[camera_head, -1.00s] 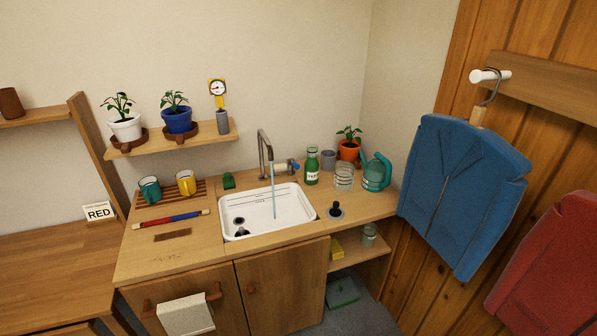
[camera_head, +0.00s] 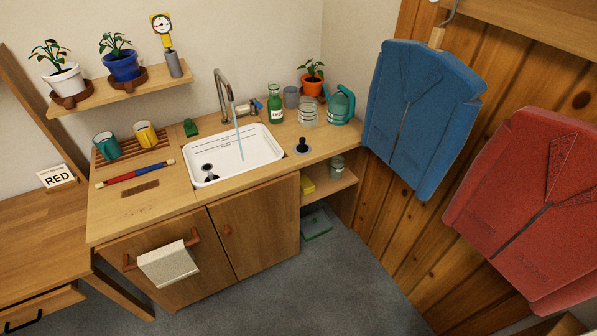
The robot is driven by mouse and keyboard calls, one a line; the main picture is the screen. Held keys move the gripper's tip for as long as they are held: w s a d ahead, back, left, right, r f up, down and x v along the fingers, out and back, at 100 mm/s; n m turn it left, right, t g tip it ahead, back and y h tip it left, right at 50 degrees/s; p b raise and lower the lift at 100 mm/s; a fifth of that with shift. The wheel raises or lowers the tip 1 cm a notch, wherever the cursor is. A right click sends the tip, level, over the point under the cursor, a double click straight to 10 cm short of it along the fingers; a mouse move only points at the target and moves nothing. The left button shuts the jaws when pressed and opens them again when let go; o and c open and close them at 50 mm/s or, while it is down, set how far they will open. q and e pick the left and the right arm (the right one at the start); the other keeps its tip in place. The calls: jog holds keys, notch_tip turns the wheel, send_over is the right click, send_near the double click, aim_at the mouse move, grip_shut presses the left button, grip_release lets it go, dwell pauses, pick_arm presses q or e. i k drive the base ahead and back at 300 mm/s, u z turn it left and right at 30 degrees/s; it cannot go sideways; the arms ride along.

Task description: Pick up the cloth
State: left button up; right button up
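The cloth (camera_head: 169,263) is off-white and hangs folded over a wooden rail (camera_head: 194,237) on the front of the left cabinet door, below the counter. Both ends of the rail show beside it. Neither of my grippers is in view, so I cannot tell their state or how far they are from the cloth.
A sink (camera_head: 233,153) with running water is set in the counter (camera_head: 150,205). Mugs, a red-blue stick and a bottle stand or lie on top. Blue (camera_head: 418,115) and red (camera_head: 530,205) jackets hang at right. The grey floor (camera_head: 310,285) before the cabinet is clear.

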aim_at(307, 187)
jog(key=u, duration=0.65)
jog(key=i, duration=1.55)
jog(key=u, duration=0.2)
